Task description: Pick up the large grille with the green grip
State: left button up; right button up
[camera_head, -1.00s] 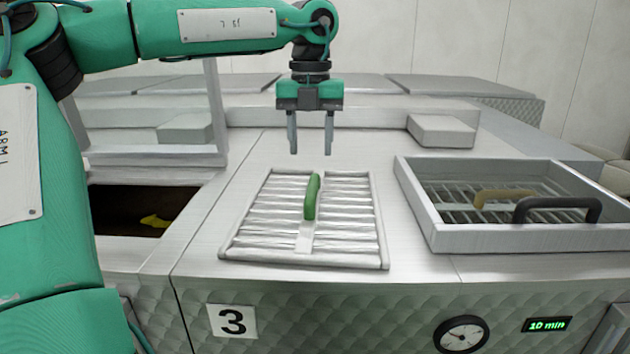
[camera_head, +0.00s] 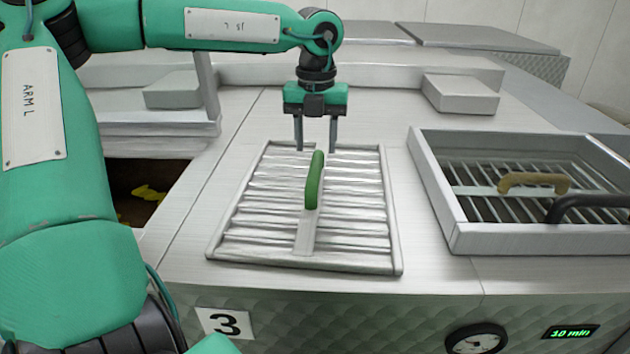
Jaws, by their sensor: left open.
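The large grille (camera_head: 263,220) is a flat silver rack of parallel bars in a frame, lying on the metal worktop. Its green grip (camera_head: 314,180) stands up along its middle strip, running away from me. My left gripper (camera_head: 316,146) is open and empty, fingers pointing down. Its fingertips show at the far end of the grip, one on each side of it in the picture. They appear above the grille's far edge; I cannot tell the exact height. My right gripper is not in view.
A metal-framed opening (camera_head: 440,190) at the right holds a grate with a tan handle (camera_head: 534,181) and a black handle (camera_head: 590,205). A dark opening (camera_head: 140,180) lies at the left. A metal block (camera_head: 460,94) stands behind. The worktop around the grille is clear.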

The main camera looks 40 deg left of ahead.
aim_at(315, 165)
pick_arm(q)
jog(key=shift+s+d+f, duration=0.1)
jog(key=shift+f, duration=0.05)
jog(key=shift+s+d+f+p, duration=0.1)
jog(key=shift+f+p, duration=0.05)
jog(key=shift+p, duration=0.3)
jog(key=f+p, duration=0.1)
jog(key=f, duration=0.1)
jog(key=f+p, duration=0.1)
jog(key=f, duration=0.1)
jog(key=shift+s+p, duration=0.3)
jog(key=shift+p, duration=0.05)
jog(key=shift+f, duration=0.25)
jog(key=shift+d+f, duration=0.1)
jog(key=shift+d, duration=0.05)
jog(key=c, duration=0.7)
grip_shut()
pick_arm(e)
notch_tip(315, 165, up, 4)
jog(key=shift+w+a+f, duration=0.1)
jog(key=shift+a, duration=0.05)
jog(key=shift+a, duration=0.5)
